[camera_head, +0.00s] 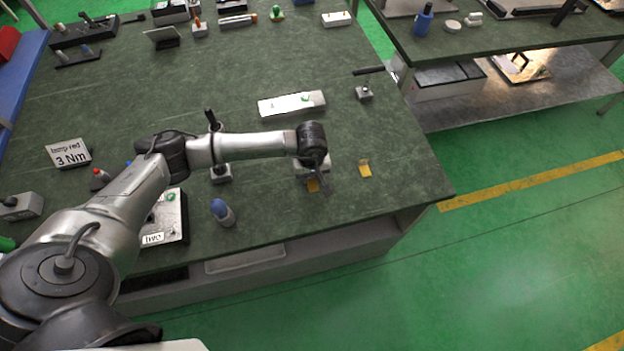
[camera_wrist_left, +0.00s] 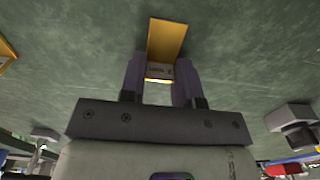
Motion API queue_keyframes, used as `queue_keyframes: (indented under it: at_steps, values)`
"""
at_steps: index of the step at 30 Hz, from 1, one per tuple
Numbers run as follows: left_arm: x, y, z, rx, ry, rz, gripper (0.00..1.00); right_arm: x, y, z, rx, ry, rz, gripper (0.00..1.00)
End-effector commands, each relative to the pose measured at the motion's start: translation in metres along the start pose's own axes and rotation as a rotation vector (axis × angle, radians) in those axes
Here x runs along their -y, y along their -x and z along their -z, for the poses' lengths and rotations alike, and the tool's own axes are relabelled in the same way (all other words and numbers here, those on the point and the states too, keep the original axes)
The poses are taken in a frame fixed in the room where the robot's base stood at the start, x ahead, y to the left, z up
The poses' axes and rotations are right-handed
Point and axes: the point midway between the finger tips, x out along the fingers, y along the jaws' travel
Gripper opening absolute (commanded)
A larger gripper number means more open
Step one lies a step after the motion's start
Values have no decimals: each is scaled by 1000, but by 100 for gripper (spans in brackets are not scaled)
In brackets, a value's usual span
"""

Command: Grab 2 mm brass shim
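Two small yellow brass shims lie on the green bench near its right front. One brass shim (camera_head: 313,186) is under my left gripper (camera_head: 318,186) and partly hidden by it. The other brass shim (camera_head: 365,170) lies uncovered to the right. In the left wrist view, a brass shim (camera_wrist_left: 166,40) is lined up between the fingers of my left gripper (camera_wrist_left: 160,75). Its near end, with a pale marked face, sits between the fingers. The fingers look apart; contact cannot be made out. Another yellow piece (camera_wrist_left: 6,53) shows at the left edge. Thickness marks are unreadable. My right gripper is out of view.
A white-topped box (camera_head: 292,104) and a black-handled tool (camera_head: 364,92) stand farther back. A blue-capped bottle (camera_head: 222,212) stands to the left. The bench's right edge is near the uncovered shim.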

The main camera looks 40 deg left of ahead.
Motion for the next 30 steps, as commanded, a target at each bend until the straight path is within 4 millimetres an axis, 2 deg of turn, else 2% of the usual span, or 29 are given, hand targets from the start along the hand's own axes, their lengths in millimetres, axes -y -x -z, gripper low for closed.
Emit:
queue_keyframes:
  at_steps: [1,7,17,20,26,30]
  values:
    - [0,0,0,0,0,0,24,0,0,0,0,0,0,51]
    - [0,0,0,0,0,0,6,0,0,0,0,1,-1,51]
    - [0,5,0,-1,0,-1,6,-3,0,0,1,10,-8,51]
    - [0,13,0,-1,0,-2,6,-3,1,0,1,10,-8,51]
    - [-2,45,-1,-2,-3,-3,6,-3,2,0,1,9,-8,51]
    - [-23,61,-25,0,-6,-4,6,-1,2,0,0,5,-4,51]
